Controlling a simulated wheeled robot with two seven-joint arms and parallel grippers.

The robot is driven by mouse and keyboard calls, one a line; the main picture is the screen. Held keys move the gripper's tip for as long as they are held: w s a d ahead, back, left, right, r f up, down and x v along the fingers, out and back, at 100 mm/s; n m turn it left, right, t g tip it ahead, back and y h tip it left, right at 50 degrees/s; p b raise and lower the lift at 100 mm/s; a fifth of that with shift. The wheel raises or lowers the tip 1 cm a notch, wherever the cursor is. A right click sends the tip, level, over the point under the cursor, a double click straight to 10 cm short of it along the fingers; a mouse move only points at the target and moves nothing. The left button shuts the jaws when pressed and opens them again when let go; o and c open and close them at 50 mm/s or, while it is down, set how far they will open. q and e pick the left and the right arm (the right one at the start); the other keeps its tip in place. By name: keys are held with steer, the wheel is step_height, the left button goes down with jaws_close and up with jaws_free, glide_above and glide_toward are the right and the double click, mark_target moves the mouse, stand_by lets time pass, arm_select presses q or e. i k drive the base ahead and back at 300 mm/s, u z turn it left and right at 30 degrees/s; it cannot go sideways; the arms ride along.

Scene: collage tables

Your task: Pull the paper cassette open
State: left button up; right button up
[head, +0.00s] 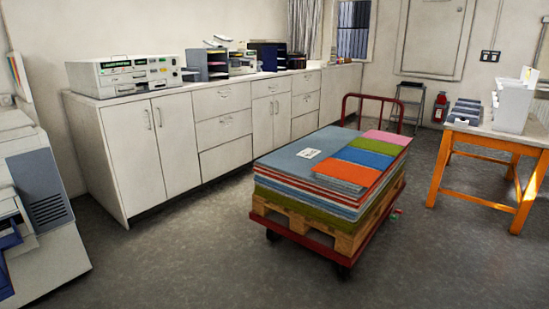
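No part that I can tell for certain as the paper cassette is in view. A large light grey office machine (62,258) stands on the floor at the left edge, cut off by the frame. It has a dark grey vented panel and a dark blue part (10,236) low at its left; I cannot tell what that part is. A smaller white machine with a lettered front (125,75) sits on the left end of the counter. Neither of my grippers is in view.
A red cart (314,256) with a wooden pallet and stacked coloured sheets (310,152) stands mid-floor. White cabinets (135,155) line the back wall. An orange-legged table (525,190) is at right. Grey floor (170,265) is clear between the large machine and the cart.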

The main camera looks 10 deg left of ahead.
mark_target(130, 85)
steer(key=u, duration=0.65)
steer(key=i, duration=2.85)
steer(key=u, duration=1.05)
steer(key=i, duration=2.15)
steer(key=u, duration=0.3)
